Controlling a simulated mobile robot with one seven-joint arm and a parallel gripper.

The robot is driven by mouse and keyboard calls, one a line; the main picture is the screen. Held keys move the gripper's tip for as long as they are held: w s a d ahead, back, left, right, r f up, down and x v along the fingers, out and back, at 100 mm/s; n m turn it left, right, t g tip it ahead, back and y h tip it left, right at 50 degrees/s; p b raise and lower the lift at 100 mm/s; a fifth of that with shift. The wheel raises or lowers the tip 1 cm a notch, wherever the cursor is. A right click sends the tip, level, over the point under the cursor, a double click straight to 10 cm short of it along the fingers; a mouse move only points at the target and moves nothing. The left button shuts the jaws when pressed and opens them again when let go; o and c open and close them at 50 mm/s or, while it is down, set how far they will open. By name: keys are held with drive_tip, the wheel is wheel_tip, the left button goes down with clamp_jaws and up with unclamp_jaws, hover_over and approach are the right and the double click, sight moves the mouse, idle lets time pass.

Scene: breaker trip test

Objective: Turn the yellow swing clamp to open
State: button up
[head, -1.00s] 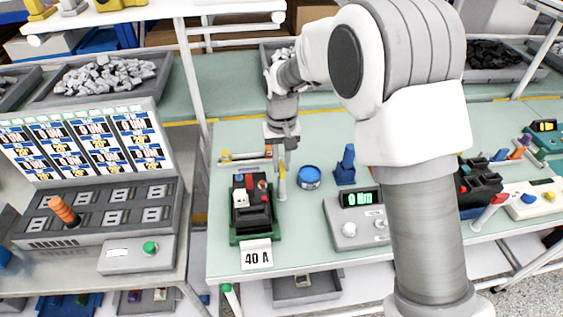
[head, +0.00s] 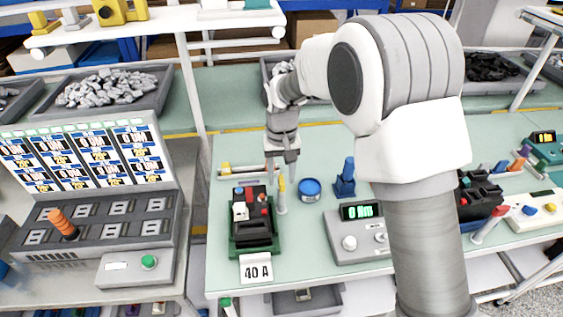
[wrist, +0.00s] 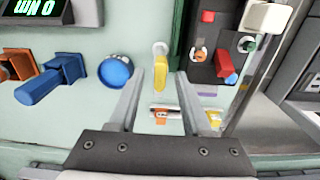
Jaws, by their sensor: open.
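The yellow swing clamp (head: 282,185) stands on a pale post at the right side of the green breaker fixture (head: 251,240). In the wrist view the clamp's yellow arm (wrist: 160,61) points toward my gripper. My gripper (head: 280,179) is open, pointing down over the clamp. In the wrist view its fingertips (wrist: 161,75) lie to either side of the yellow arm, with visible gaps. Whether the fingertips are level with the arm or above it, I cannot tell. The dark breaker (head: 254,212) sits in the fixture.
A blue round container (head: 309,189) and a blue stand (head: 345,180) are right of the clamp. A grey meter box (head: 355,238) stands nearer. A 40 A card (head: 256,269) is in front of the fixture. A small orange-and-silver item (wrist: 168,113) lies below the fingers in the wrist view.

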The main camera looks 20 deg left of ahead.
sight(282, 179)
wheel_tip(282, 179, up, 17)
drive_tip(key=shift+r+p, duration=0.15)
drive_tip(key=shift+p, duration=0.2)
drive_tip(key=s+d+r+m+t, duration=0.1)
drive_tip(key=s+d+r, duration=0.3)
drive_tip(key=d, duration=0.5)
drive_tip(key=s+d+r+m+t, duration=0.15)
drive_tip(key=s+d+r, duration=0.3)
drive_tip(key=d, duration=0.45)
drive_tip(key=s+d+f+m+t, duration=0.2)
drive_tip(key=s+d+f, duration=0.3)
drive_tip(key=s+d, duration=0.5)
drive_tip(key=shift+s+d+f+t, duration=0.2)
drive_tip(key=shift+s+t, duration=0.35)
drive_tip(key=shift+s, duration=1.2)
